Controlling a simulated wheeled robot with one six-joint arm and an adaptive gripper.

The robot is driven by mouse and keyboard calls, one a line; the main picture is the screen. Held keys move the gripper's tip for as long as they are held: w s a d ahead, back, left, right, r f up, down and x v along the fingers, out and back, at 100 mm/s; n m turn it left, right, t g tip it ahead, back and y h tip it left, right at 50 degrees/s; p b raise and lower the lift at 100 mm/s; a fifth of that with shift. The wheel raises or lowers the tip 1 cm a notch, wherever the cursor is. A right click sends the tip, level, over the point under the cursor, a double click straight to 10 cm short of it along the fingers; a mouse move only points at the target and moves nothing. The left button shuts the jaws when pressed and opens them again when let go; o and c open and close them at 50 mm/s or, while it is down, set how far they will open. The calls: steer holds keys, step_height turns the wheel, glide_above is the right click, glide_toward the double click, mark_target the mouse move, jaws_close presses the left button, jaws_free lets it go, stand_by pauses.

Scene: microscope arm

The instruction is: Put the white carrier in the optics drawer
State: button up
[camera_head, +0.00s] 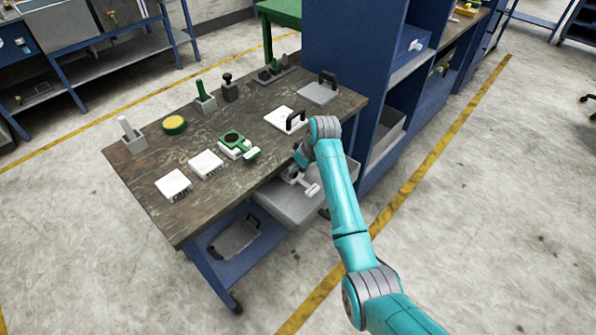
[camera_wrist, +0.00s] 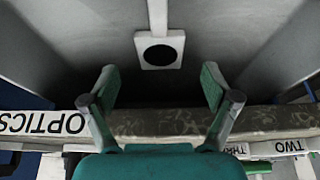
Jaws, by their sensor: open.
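The white carrier (camera_wrist: 147,54), a square plate with a dark round opening and a narrow handle, shows in the wrist view inside the grey drawer. In the head view its white end (camera_head: 312,189) shows over the drawer, beside my gripper. The optics drawer (camera_head: 284,207) is pulled out under the workbench; an OPTICS label (camera_wrist: 42,123) shows in the wrist view. My gripper (camera_wrist: 155,82) is open and empty, its fingers spread apart with the carrier beyond their tips. In the head view my gripper (camera_head: 292,175) is partly hidden by my arm.
On the workbench (camera_head: 190,130) are a green carrier (camera_head: 237,146), two white blocks (camera_head: 173,185), a yellow-topped round thing (camera_head: 174,125), holders with upright tools, and flat plates with black handles (camera_head: 286,119). A blue shelf unit (camera_head: 345,60) stands close at the right. Open floor lies in front.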

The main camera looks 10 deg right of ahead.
mark_target(308, 186)
steer(key=v, duration=1.1)
steer(key=shift+r, duration=0.15)
